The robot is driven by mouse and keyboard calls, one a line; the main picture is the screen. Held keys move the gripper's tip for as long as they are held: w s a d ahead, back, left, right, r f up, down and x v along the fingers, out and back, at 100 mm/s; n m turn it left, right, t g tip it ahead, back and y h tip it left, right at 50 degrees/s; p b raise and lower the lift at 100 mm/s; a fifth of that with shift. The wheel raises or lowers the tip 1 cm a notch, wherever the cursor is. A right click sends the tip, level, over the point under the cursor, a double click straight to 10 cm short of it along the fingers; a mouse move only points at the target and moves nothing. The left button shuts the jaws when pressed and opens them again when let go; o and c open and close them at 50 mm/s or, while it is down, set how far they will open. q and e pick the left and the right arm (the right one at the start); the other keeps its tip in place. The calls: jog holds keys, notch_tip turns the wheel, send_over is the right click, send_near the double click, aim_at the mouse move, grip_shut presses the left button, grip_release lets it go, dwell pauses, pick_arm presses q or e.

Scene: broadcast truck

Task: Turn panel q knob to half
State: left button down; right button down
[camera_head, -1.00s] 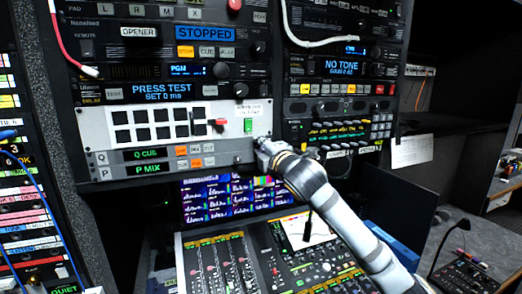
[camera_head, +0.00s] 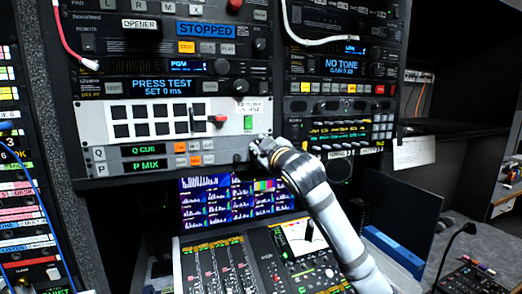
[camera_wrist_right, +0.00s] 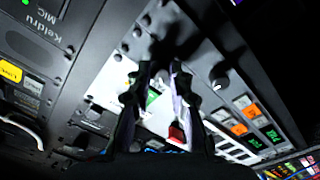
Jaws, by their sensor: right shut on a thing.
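The Q panel (camera_head: 112,153) is a grey strip with a green "Q CUE" display and small lit buttons. It sits below the white panel and above the P strip (camera_head: 112,167). My right gripper (camera_head: 256,146) is at the right end of the Q strip. In the right wrist view its two dark fingers (camera_wrist_right: 162,67) are close together on a dark knob at the panel, largely hidden by the fingers and shadow, so its pointer cannot be read. Another dark knob with a pale mark (camera_wrist_right: 219,84) stands beside the fingers, untouched. My left gripper is not in view.
Just above is the white panel (camera_head: 92,118) with black keys, a red-capped switch (camera_head: 218,118) and a green button (camera_head: 248,123). Below are a meter screen (camera_head: 225,210) and a mixing desk (camera_head: 215,240). A second rack (camera_head: 300,104) stands right of the gripper.

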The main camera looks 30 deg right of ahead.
jog(key=shift+m+h+b, duration=0.3)
jog(key=shift+m+b, duration=2.1)
jog(key=shift+m, duration=2.8)
jog(key=c, duration=1.2)
grip_release()
